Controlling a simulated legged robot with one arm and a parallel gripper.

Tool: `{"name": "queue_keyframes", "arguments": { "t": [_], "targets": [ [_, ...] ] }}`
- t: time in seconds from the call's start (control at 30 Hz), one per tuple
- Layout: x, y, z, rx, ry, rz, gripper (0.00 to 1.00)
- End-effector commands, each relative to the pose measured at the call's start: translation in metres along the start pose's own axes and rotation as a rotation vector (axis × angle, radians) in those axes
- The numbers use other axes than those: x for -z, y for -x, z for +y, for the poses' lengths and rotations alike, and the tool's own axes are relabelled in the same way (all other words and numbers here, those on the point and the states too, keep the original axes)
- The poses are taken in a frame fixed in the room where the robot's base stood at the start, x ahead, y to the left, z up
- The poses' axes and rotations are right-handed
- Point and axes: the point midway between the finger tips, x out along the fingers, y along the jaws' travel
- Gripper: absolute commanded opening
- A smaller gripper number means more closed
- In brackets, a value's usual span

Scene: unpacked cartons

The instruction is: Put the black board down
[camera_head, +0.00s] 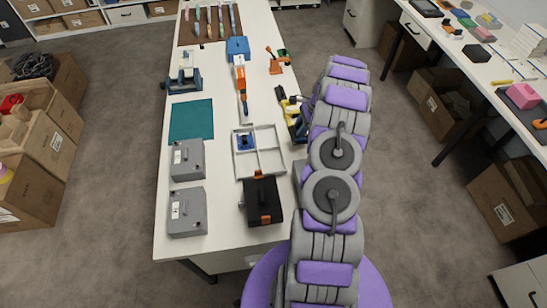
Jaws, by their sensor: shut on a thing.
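My arm rises from the bottom of the view along the right edge of the white table (222,100), in grey and purple segments. Its far end is at the upper middle. My gripper is not visible; the arm's own links hide that area. No black board can be made out in a grip.
The white table holds two grey cases (187,212), a black toolbox (262,203), a divided tray (270,160), a teal mat (191,120), a yellow-black tool (292,112) and a brown board (190,32). Cartons (55,145) stand left. Grey floor (415,210) is open right of my arm.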

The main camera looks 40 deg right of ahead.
Motion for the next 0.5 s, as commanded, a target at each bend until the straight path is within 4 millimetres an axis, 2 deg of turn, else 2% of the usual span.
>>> {"name": "queue_keyframes", "arguments": {
  "t": [0.5],
  "targets": [
    [-0.064, -0.038, 0.049, -0.006, 0.003, -0.002, 0.0]
  ]
}}
